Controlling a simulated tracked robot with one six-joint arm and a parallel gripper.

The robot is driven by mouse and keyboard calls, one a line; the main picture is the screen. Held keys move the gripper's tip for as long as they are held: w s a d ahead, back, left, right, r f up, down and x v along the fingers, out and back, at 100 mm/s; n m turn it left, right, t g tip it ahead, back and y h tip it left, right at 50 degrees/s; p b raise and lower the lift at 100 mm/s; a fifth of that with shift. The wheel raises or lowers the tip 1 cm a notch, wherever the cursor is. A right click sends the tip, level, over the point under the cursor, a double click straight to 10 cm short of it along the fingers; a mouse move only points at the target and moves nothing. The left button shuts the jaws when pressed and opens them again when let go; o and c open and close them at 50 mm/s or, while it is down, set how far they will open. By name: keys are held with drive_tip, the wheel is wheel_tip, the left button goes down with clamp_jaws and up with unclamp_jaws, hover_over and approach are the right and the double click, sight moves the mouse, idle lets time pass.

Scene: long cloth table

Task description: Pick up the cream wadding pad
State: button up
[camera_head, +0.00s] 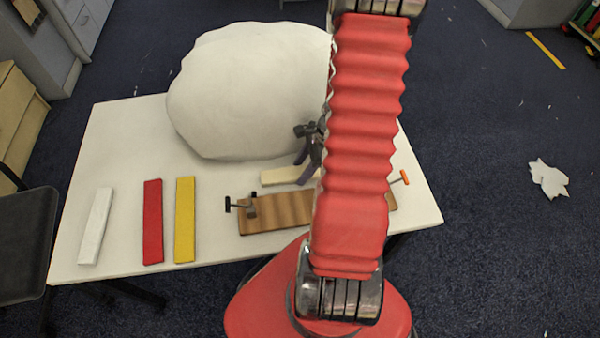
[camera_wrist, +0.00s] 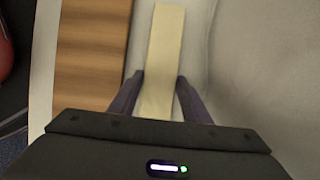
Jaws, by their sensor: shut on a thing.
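The cream wadding pad (camera_head: 284,176) is a flat narrow strip at the table's middle, between the big white mound and the wooden board. In the wrist view the pad (camera_wrist: 164,45) runs up the picture between my two fingers. My gripper (camera_wrist: 160,78) is shut on the pad, one dark finger at each long side. In the head view my gripper (camera_head: 307,168) shows only partly, at the pad's right part. My red arm hides the pad's right end there. I cannot tell whether the pad still touches the table.
A large white mound (camera_head: 250,90) stands just behind the pad. A brown wooden board (camera_head: 290,212) with clamps lies in front. White (camera_head: 96,226), red (camera_head: 153,222) and yellow (camera_head: 185,220) strips lie at left on the white table (camera_head: 125,140).

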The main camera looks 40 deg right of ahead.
sight(302, 171)
drive_tip(key=shift+c, duration=1.3)
drive_tip(key=shift+r, duration=0.1)
wheel_tip(302, 171, up, 18)
